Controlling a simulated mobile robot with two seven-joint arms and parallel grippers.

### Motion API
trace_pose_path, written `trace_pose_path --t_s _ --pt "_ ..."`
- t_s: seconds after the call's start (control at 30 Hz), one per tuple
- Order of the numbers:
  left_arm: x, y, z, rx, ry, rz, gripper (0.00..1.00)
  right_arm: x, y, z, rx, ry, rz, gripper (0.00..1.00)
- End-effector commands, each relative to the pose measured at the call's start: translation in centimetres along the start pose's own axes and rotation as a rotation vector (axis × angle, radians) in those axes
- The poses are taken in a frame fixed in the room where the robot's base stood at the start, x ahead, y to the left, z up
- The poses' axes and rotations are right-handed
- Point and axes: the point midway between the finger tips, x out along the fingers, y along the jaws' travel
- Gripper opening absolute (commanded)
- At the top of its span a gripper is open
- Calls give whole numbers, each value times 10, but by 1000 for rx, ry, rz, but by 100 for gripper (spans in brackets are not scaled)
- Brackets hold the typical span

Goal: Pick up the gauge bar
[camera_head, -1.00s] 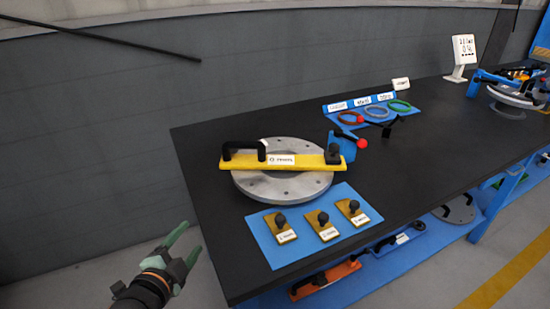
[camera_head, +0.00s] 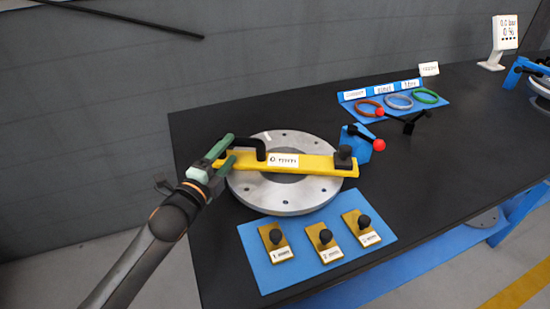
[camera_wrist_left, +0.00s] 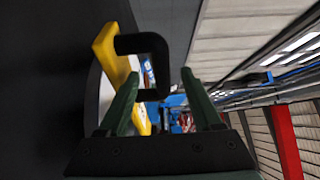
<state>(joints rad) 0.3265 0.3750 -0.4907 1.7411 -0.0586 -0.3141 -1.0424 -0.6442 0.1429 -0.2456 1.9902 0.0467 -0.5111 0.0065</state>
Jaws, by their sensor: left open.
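The yellow gauge bar (camera_head: 310,163) lies flat across the grey round flange (camera_head: 290,201) on the black table. My left gripper (camera_head: 229,150) is open at the bar's left end, by the handle. In the left wrist view the black handle (camera_wrist_left: 150,43) reaches between the two green fingers, with a gap visible beside it. The yellow bar (camera_wrist_left: 112,55) shows behind the left finger. My right gripper is not in view.
A blue mat (camera_head: 263,267) with three small brass gauge blocks lies in front of the flange. A blue stand with a red-tipped lever (camera_head: 379,145) is close to the bar's right end. Coloured rings (camera_head: 398,102) lie on another blue mat further back.

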Motion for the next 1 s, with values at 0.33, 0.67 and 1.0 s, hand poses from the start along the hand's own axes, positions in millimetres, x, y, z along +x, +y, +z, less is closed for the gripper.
trace_pose_path --t_s 0.33,0.67,1.0 --pt "27 -1 0 -2 0 -1 66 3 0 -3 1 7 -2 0" --pt "65 -2 -1 -2 1 0 66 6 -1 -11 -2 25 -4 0" --pt "68 -2 -1 -2 0 1 63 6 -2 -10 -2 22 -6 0"
